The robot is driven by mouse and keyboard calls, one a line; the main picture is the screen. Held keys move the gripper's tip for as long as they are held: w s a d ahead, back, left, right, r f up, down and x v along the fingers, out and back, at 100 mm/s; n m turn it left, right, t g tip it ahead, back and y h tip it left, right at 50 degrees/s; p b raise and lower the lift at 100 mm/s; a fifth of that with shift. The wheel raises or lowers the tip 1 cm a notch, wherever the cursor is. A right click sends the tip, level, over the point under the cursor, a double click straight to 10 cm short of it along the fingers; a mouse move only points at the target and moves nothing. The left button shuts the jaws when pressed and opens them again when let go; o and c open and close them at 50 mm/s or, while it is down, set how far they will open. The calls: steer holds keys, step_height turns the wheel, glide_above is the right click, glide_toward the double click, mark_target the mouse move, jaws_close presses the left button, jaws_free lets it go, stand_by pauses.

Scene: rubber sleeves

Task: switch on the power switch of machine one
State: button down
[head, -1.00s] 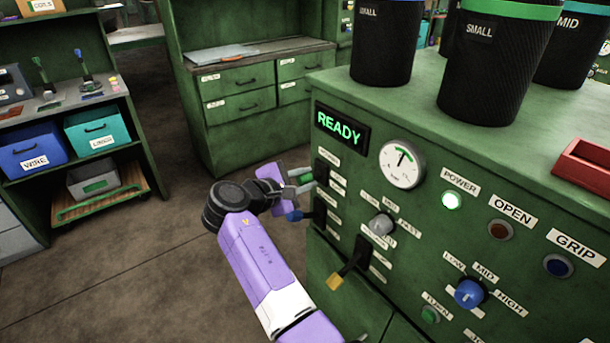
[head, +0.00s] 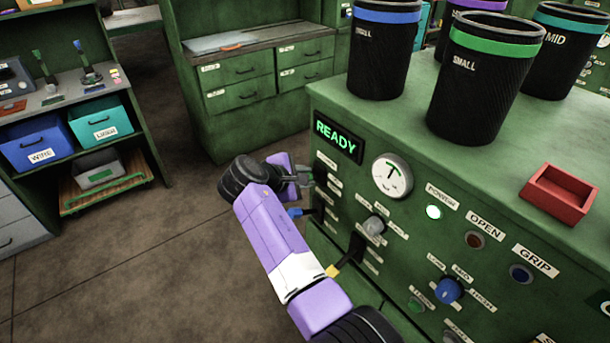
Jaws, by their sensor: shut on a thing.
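The green machine (head: 480,180) fills the right side, with its display (head: 338,137) reading READY in green. The labels beside the levers are too small to read.
Black bins (head: 478,85) with coloured rims and a red tray (head: 557,194) stand on the machine. A gauge (head: 391,175), a grey knob (head: 374,226) and a blue knob (head: 448,290) are on its front. Open floor (head: 130,260) lies left of my arm.

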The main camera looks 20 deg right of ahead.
steer(key=c, duration=1.2)
jaws_free()
steer(key=v, duration=0.7)
steer(key=shift+s+a+r, duration=0.2)
steer(key=shift+s+a, duration=0.05)
